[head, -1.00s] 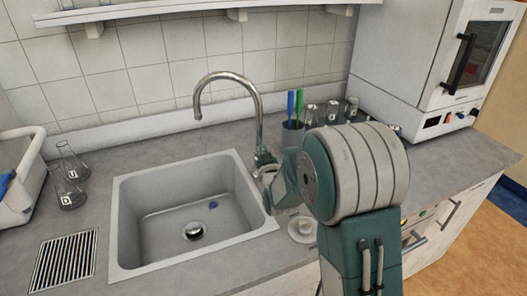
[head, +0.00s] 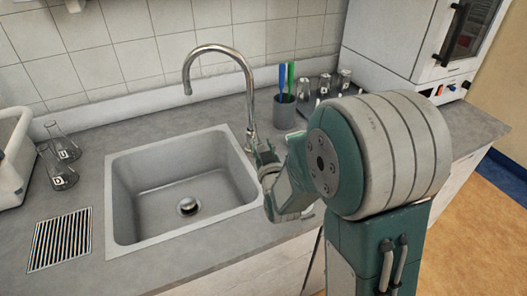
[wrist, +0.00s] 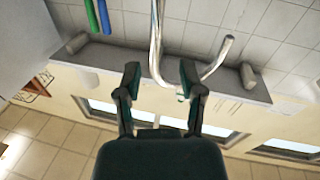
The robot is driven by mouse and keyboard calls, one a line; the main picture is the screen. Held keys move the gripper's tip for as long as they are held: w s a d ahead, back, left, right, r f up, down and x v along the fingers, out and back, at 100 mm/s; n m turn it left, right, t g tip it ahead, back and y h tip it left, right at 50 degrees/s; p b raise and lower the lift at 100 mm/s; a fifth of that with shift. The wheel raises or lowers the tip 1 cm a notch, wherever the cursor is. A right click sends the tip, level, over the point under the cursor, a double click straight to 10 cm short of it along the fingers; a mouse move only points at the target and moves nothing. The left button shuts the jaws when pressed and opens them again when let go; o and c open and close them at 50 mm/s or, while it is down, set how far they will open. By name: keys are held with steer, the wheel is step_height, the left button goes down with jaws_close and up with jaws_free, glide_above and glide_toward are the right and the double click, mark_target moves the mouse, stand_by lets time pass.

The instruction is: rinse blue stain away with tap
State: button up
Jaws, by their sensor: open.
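The grey sink (head: 160,185) is set in the counter, with a dark round drain (head: 187,206) in its floor. I see no blue stain in the visible part of the basin. The chrome tap (head: 249,100) stands at the sink's back right, its spout arching over the basin. No water stream is discernible. My gripper (head: 262,150) is at the tap's base, partly hidden by my arm. In the wrist view my gripper (wrist: 160,76) is open, with the tap's metal pipe (wrist: 156,40) showing between its fingers. I cannot tell whether they touch it.
Two glass flasks (head: 61,165) and a dark drain grate (head: 60,240) are left of the sink. A grey cup (head: 284,112) with blue and green items stands right of the tap, near several glasses (head: 324,84). A white oven (head: 415,45) is at the back right.

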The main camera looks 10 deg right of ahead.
mark_target(257, 136)
steer(key=shift+s, duration=1.25)
steer(key=c, duration=0.6)
steer(key=shift+a+f+n, duration=0.1)
steer(key=shift+n, duration=0.3)
jaws_close()
steer(key=s+a+f+n+y, duration=0.2)
steer(key=a+n+y, duration=0.1)
steer(key=n, duration=1.6)
steer(key=w+d, duration=0.2)
steer(key=w, duration=0.9)
steer(key=shift+w+r+g, duration=0.3)
steer(key=shift+w+r, duration=0.05)
steer(key=shift+r, duration=0.1)
